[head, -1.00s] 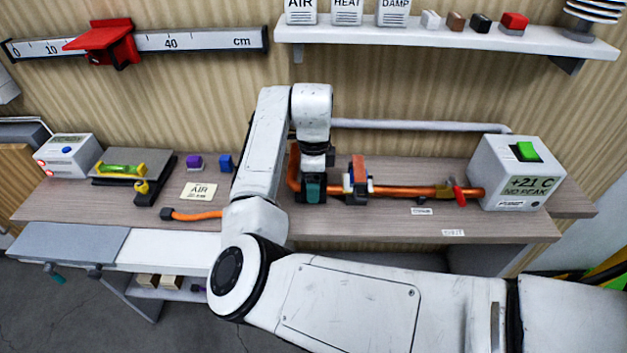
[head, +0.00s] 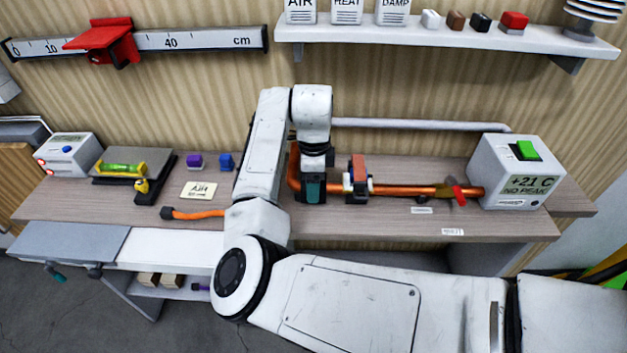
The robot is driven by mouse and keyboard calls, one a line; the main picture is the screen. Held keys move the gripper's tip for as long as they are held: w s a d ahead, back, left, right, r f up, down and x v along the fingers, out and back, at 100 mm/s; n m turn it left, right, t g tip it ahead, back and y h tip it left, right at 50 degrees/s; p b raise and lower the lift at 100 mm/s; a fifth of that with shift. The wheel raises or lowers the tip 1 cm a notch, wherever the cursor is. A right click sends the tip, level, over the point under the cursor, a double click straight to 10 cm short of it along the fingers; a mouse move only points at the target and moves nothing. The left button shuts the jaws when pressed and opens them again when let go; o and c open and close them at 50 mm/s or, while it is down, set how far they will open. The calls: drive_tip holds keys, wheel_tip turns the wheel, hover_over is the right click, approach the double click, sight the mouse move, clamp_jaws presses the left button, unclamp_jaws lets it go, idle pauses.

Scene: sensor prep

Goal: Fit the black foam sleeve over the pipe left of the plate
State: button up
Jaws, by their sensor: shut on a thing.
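A copper pipe (head: 408,190) runs level above the bench from behind my gripper to the grey box on the right. An upright plate (head: 358,170), orange and dark with white side pieces, stands across the pipe right of my gripper. My gripper (head: 311,196) points down at the pipe left of the plate, its teal and black fingers at pipe height. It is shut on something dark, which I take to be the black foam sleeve. The fingers hide most of it, and I cannot tell whether it sits around the pipe or only touches it.
The grey box (head: 513,172) with a green switch reads +21 C. A red-handled valve (head: 455,191) is on the pipe.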

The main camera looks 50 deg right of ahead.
drive_tip(key=shift+f, duration=0.35)
idle(0.3)
drive_tip(key=o, duration=1.1)
drive_tip(key=shift+o, duration=0.2)
drive_tip(key=shift+r+p, duration=2.85)
drive_tip(key=shift+r, duration=0.7)
